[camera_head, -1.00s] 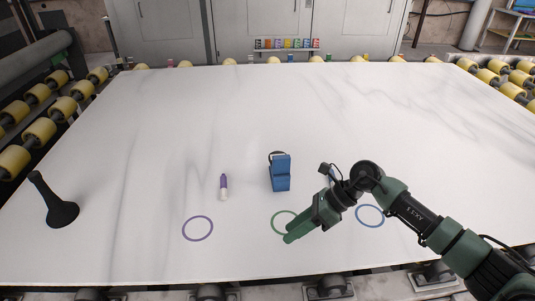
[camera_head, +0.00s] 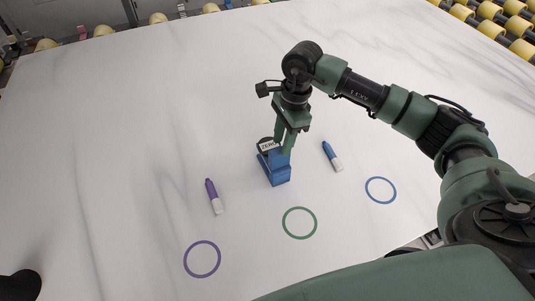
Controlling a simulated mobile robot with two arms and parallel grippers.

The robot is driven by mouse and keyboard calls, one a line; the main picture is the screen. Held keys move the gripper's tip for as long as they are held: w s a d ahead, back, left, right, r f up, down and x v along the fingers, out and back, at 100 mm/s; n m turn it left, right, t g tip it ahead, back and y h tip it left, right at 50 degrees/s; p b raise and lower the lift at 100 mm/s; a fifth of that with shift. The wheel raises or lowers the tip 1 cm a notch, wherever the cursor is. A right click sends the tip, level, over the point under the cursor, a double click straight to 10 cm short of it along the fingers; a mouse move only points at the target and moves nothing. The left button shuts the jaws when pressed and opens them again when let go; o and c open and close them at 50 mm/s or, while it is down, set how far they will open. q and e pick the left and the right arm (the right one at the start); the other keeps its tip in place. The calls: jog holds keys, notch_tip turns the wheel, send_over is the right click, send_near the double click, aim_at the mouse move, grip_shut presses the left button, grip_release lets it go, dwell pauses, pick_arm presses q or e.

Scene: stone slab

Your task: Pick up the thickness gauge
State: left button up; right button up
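The thickness gauge (camera_head: 275,172), a blue block-like device with a white lettered face on top, stands upright on the pale stone slab (camera_head: 130,130). My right gripper (camera_head: 286,146) points down at its top from behind. The fingertips overlap the gauge's upper part, touching it or very close to it. They hide part of the top, and I cannot tell whether they are closed on it. My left gripper is not in view.
A purple marker (camera_head: 212,190) lies left of the gauge and a blue marker (camera_head: 331,157) right of it. Purple (camera_head: 187,268), green (camera_head: 285,229) and blue (camera_head: 368,191) rings mark the slab nearer me. A black object (camera_head: 20,286) shows at lower left.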

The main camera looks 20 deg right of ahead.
aim_at(279, 157)
jog(key=shift+s+a+f+p, duration=0.1)
jog(key=shift+f+p, duration=0.1)
jog(key=shift+f, duration=0.25)
jog(key=shift+s+f+p, duration=0.1)
jog(key=shift+f+p, duration=0.05)
jog(key=shift+f, duration=0.3)
jog(key=f, duration=0.1)
jog(key=f+p, duration=0.1)
jog(key=f, duration=0.1)
jog(key=f+p, duration=0.1)
jog(key=shift+w+a+f, duration=0.2)
jog(key=shift+a+f, duration=0.1)
jog(key=shift+f, duration=0.35)
jog(key=shift+w, duration=0.1)
grip_shut()
